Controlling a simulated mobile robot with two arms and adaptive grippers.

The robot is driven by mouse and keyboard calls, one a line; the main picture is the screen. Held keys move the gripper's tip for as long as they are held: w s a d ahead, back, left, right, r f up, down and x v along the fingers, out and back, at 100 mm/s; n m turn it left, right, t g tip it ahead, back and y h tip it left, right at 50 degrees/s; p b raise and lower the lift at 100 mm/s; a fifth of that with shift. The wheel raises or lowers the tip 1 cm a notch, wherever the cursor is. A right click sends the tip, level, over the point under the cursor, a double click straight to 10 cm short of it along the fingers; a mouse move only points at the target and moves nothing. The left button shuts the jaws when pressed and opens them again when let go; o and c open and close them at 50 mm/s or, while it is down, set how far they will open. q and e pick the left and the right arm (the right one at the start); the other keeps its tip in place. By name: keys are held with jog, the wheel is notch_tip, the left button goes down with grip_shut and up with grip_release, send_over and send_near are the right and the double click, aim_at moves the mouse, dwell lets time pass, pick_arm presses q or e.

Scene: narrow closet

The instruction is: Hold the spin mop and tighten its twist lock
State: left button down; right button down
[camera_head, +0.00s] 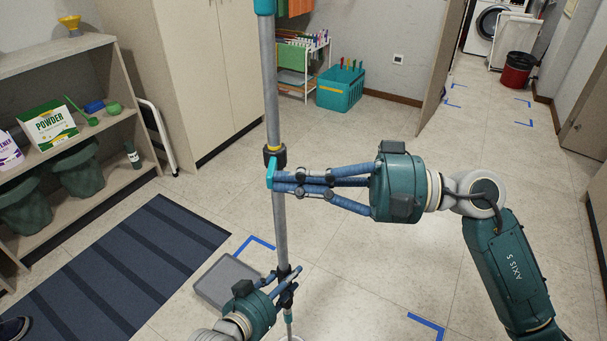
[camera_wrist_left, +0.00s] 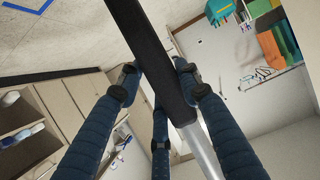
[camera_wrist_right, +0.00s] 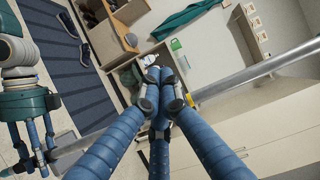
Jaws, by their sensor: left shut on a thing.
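The spin mop's grey pole (camera_head: 270,80) stands nearly upright in the head view, with a teal section at the top. My left gripper (camera_head: 287,280) is shut around the lower pole on a black grip (camera_wrist_left: 155,55), which crosses the left wrist view. My right gripper (camera_head: 282,182) is at the pole just below the collar, its blue fingers close together. In the right wrist view, the fingers (camera_wrist_right: 160,85) cover the lock area, so their hold is unclear.
A shelf (camera_head: 75,48) with a powder box (camera_head: 47,125) and dark green buckets stands at the left. A striped mat (camera_head: 130,265) and grey tray (camera_head: 228,283) lie on the floor. A teal crate (camera_head: 340,88) and red bin (camera_head: 517,70) stand farther back. Open floor lies right.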

jog(key=shift+s+a, duration=0.15)
jog(key=shift+a, duration=0.75)
jog(key=shift+d, duration=0.1)
jog(key=s+d, duration=0.7)
jog(key=s, duration=0.4)
